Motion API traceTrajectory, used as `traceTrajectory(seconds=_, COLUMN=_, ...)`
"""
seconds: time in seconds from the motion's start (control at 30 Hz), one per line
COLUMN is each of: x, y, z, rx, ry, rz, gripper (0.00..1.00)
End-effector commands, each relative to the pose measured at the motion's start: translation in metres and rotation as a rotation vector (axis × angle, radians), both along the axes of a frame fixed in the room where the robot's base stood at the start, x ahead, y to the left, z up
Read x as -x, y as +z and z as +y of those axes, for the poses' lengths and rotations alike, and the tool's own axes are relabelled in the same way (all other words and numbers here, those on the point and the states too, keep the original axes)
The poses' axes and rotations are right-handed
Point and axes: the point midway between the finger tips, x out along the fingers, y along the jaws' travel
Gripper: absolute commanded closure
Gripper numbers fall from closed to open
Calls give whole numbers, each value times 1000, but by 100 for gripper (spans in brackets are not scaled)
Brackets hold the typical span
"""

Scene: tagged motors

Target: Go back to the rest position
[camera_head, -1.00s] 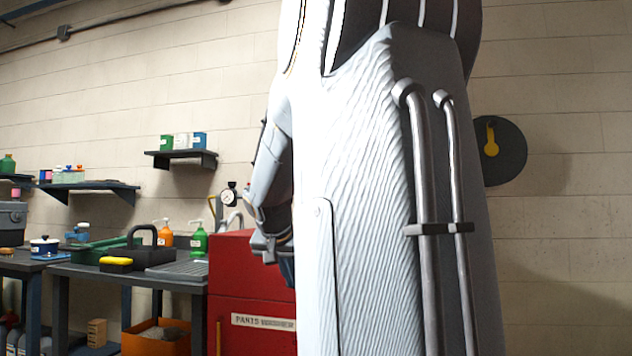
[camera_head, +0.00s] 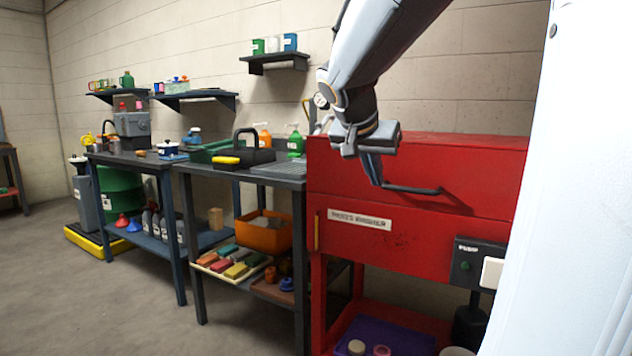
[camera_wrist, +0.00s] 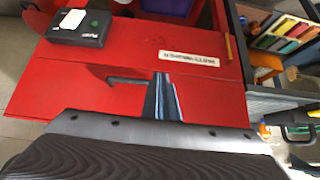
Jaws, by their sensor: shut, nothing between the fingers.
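My gripper (camera_head: 374,172) hangs from my white arm in front of the red parts washer (camera_head: 430,165) in the head view. Its narrow fingers are together with nothing between them. The fingers also show in the wrist view (camera_wrist: 163,100), against the washer's red front. The washer's dark lid handle (camera_head: 412,189) is close beside the fingertips in the picture; I cannot tell whether they touch. The handle also shows in the wrist view (camera_wrist: 128,80). A large white part of my own body hides the right side of the head view.
A dark workbench (camera_head: 242,168) stands left of the washer, with an orange bin (camera_head: 265,236) below. A black pump box (camera_head: 466,268) is on the washer's front. A wall shelf (camera_head: 274,60) hangs above. The floor (camera_head: 130,310) at front left is clear.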

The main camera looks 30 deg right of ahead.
Motion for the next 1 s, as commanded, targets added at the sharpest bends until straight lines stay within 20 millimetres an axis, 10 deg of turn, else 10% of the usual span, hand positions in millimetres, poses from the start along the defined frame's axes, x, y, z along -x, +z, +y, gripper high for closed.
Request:
traceTrajectory(seconds=0.33, x=-4, y=-19, z=32, rx=-26, ry=83, rz=49, gripper=100)
traceTrajectory(seconds=0.73, x=44, y=-148, z=253, rx=-192, ry=732, rz=413, gripper=100)
traceTrajectory(seconds=1.0, x=108, y=-196, z=338, rx=-255, ry=1056, rz=577, gripper=100)
